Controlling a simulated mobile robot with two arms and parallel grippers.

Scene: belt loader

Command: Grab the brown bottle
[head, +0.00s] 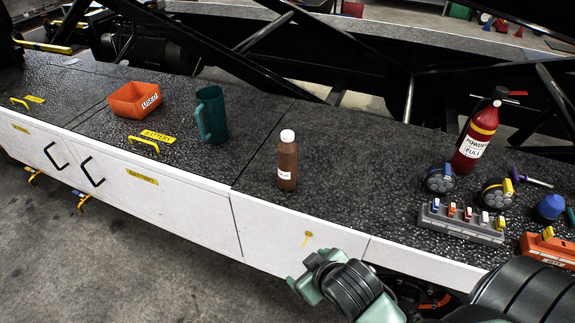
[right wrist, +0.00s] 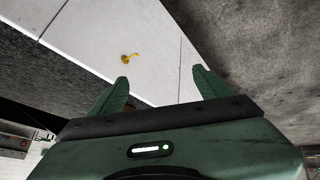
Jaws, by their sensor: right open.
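The brown bottle (head: 287,165) has a white cap and a small white label. It stands upright on the dark speckled top of the loader, near its front edge. My right gripper (head: 306,278) is below and in front of the bottle, beside the white side panel, and does not touch the bottle. In the right wrist view the green fingers of my right gripper (right wrist: 162,88) are spread apart with nothing between them. My left gripper is not in the head view.
A green mug (head: 211,115) and an orange bin (head: 134,100) stand left of the bottle. A red extinguisher-like bottle (head: 476,138), a grey rack (head: 461,221) and round connectors (head: 440,179) stand right. The top around the brown bottle is clear. A yellow key (right wrist: 129,58) sits on the white panel.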

